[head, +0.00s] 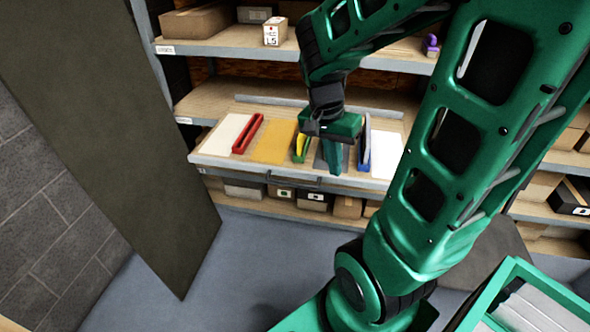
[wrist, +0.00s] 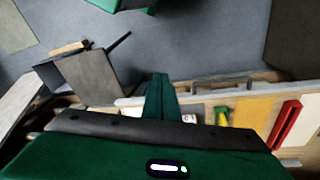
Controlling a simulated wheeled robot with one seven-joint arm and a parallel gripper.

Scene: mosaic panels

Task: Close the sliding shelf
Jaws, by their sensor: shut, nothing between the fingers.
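The sliding shelf (head: 222,160) is pulled out from the shelving unit, its front edge standing forward of the shelves. A dark bar handle (head: 295,181) is on its front edge. White, yellow and grey panels and red, yellow-green and blue pieces lie on it. My gripper (head: 334,172) is shut and empty, over the right half of the sliding shelf near its front edge, right of the handle. In the wrist view my gripper (wrist: 160,77) points past the front edge, with the sliding shelf (wrist: 274,112) and handle (wrist: 222,83) to its right. I cannot tell whether it touches the shelf.
A fixed shelf (head: 235,42) above holds boxes and a purple item (head: 430,43). Boxes (head: 313,201) sit on the shelf below. A tall dark panel (head: 115,130) stands at the left. A green crate (head: 530,300) is at the lower right. The grey floor (head: 235,265) in front is clear.

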